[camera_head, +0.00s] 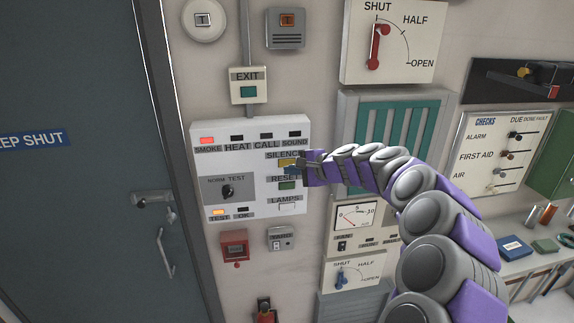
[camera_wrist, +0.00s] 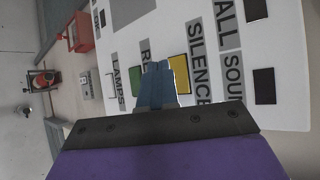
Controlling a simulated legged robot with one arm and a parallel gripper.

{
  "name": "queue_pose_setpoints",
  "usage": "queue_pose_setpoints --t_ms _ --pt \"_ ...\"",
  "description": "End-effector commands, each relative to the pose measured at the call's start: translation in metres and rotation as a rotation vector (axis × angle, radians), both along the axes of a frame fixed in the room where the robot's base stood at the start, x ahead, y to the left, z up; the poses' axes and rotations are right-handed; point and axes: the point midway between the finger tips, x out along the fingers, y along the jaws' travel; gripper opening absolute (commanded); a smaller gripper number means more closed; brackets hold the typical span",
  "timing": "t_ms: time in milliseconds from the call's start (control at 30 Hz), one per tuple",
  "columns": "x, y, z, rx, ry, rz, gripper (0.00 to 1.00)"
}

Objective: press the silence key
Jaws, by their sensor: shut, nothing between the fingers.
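The white alarm panel (camera_head: 263,209) hangs on the wall beside the door. Its yellow silence key (camera_head: 287,162) sits under the SILENCE label, partly covered by my gripper in the head view. In the wrist view the yellow key (camera_wrist: 179,74) shows just beside my blue fingertips, with the green reset key (camera_wrist: 136,85) on the other side. My gripper (camera_head: 293,169) is shut and empty, pointing at the panel from the right. In the wrist view its tips (camera_wrist: 158,68) lie between the two keys, closer to the yellow one. I cannot tell whether they touch the panel.
The red smoke lamp (camera_head: 207,141) and the orange test lamp (camera_head: 218,212) are lit. The white lamps key (camera_head: 287,207) is below reset. A red call box (camera_head: 234,248) hangs below.

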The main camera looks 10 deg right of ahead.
Motion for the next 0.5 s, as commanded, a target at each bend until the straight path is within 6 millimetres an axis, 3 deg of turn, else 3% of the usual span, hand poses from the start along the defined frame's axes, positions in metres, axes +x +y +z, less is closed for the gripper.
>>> queue_pose_setpoints --t_ms 500 --pt "-0.043 -0.001 0.000 0.000 -0.001 -0.001 0.00"
